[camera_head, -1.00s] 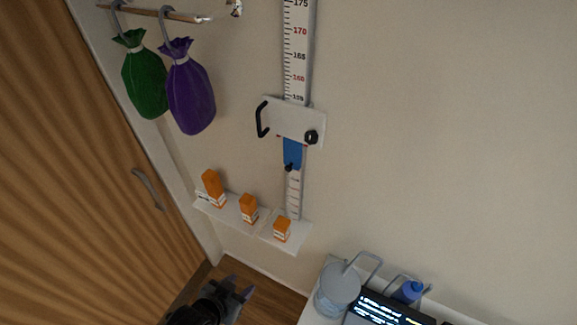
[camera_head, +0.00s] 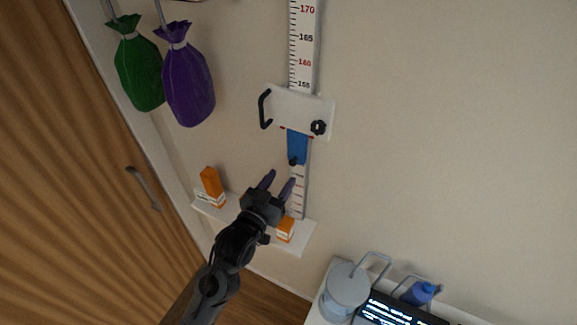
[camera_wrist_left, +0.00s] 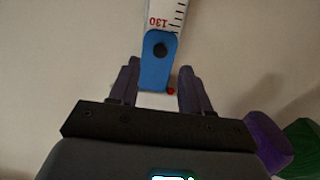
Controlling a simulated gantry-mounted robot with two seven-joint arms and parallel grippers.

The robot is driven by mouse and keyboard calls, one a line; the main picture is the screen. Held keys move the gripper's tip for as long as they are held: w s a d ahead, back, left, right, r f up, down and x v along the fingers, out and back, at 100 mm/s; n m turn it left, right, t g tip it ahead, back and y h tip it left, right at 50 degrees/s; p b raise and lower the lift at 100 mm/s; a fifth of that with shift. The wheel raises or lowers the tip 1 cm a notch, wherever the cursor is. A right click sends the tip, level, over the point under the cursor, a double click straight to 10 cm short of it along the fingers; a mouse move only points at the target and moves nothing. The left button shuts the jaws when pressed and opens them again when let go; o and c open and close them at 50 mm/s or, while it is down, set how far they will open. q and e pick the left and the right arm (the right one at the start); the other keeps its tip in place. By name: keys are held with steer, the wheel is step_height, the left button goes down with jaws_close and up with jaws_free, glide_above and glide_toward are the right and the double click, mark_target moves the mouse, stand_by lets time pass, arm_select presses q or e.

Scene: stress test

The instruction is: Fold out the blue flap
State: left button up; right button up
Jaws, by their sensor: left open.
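The blue flap (camera_head: 297,146) hangs below a white slider plate (camera_head: 297,110) on the wall-mounted height ruler (camera_head: 303,45). It has a dark round knob near its lower end and lies along the ruler. My left gripper (camera_head: 281,184) is open and empty, just below the flap in the head view. In the left wrist view the blue flap (camera_wrist_left: 157,68) stands between and beyond the open fingers (camera_wrist_left: 158,85); I cannot tell the exact gap. My right gripper is not in view.
Orange boxes (camera_head: 211,182) stand on small wall shelves (camera_head: 299,238), partly hidden by my arm. Green (camera_head: 139,68) and purple (camera_head: 188,85) bags hang at upper left. A wooden door (camera_head: 80,180) is left. A counter with a grey canister (camera_head: 346,288) is at lower right.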

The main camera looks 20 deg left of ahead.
mark_target(292, 164)
arm_select(q)
steer(key=shift+w+d+p, duration=0.15)
steer(key=shift+w+p, duration=0.15)
steer(key=shift+w, duration=1.05)
steer(key=shift+w+d+p, duration=0.1)
steer(key=shift+w+p, duration=0.2)
steer(key=shift+w, duration=1.05)
jaws_close()
